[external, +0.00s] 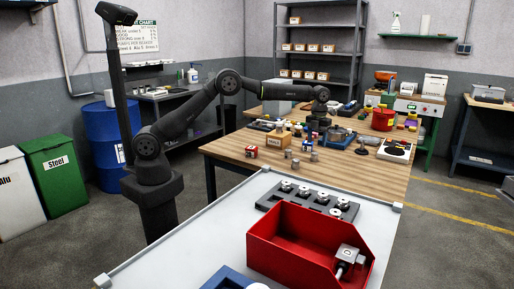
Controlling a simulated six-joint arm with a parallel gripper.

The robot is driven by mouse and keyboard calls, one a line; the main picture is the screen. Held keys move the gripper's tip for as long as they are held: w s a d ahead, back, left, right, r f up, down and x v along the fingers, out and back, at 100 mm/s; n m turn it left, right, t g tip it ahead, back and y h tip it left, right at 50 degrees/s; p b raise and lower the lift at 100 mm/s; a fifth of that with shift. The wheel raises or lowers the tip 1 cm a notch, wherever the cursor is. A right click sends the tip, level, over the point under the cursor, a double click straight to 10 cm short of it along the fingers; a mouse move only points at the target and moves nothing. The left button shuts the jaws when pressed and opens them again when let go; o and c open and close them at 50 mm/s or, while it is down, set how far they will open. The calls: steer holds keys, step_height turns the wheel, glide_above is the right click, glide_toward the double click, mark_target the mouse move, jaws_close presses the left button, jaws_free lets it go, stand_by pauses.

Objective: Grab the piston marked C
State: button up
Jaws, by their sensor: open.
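No letter C is legible on any part from here, so I cannot tell which one is the piston marked C. A grey metal part with a rod, piston-like (347,254), leans in the right end of the red bin (275,254) at the front. Several small grey cylindrical parts, one of them a short cylinder (314,156), stand near the front edge of the wooden table. My gripper (317,128) is small and dark, at the end of the outstretched arm above the wooden table, behind these cylinders. It is open; its fingertips are hard to make out among the clutter.
A dark rack (268,205) with several round metal parts lies on the white table (200,240), behind the red bin. A wooden box (278,139), a red-and-white block (251,152) and a blue tray (335,141) crowd the wooden table.

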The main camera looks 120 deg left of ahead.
mark_target(315, 153)
steer(key=f, duration=0.7)
steer(key=shift+s+f, duration=0.2)
steer(key=shift+c, duration=0.2)
steer(key=c, duration=1.1)
